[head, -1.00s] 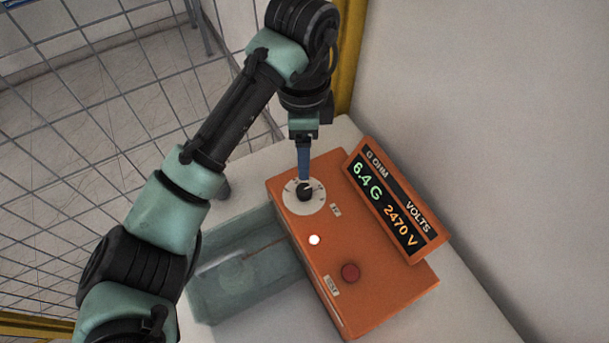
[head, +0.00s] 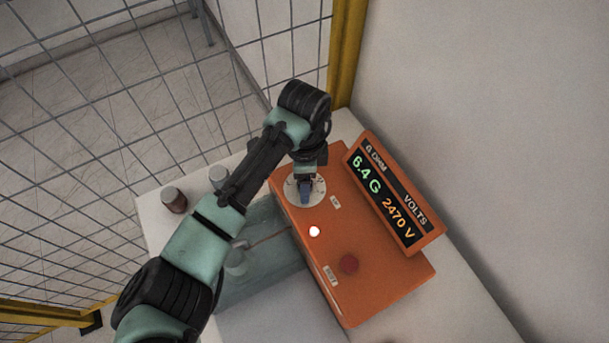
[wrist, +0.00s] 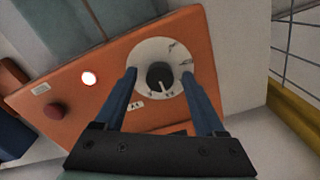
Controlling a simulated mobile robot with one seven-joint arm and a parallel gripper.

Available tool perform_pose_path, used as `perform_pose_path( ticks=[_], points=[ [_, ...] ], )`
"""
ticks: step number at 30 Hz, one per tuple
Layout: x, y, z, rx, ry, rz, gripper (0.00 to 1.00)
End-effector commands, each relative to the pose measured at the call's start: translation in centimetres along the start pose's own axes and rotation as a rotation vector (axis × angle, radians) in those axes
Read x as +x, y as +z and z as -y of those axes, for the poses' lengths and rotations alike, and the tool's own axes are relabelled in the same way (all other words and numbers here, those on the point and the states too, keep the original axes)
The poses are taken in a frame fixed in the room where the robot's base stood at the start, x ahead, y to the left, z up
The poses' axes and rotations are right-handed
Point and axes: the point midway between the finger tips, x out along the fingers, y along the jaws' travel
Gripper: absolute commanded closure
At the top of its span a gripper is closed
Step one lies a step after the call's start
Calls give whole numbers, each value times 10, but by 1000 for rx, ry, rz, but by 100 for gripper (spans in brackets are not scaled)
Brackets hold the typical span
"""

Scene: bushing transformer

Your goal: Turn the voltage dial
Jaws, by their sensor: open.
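The voltage dial is a black knob (wrist: 160,76) on a round white scale plate (wrist: 152,50) with dark marks. The plate (head: 291,193) also shows in the head view at the far left end of the orange box (head: 350,285), with the knob mostly hidden behind my gripper. My gripper (head: 305,197) is over the dial. In the wrist view its two blue fingers (wrist: 172,72) are spread apart, one on each side of the knob, with visible gaps. I cannot tell how far the fingertips are above the plate.
The box carries a display (head: 391,198) reading 6.4 G and 2470 V, a lit white lamp (head: 314,232) and a red button (head: 349,264). A clear tank (head: 262,265) stands left of the box. Jars (head: 174,200) stand at the table's left edge. A wire fence (head: 100,120) rises behind.

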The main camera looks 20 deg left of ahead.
Motion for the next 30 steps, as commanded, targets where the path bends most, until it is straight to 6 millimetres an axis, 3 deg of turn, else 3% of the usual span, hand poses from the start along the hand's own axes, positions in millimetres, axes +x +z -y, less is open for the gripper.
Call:
perform_pose_path(
  ticks=[4, 16, 30],
  points=[
    [0, 0, 0, 0, 0, 0, 28],
    [0, 0, 0, 0, 0, 0, 100],
    [-2, -1, -1, -77, 2, -1, 100]
  ],
)
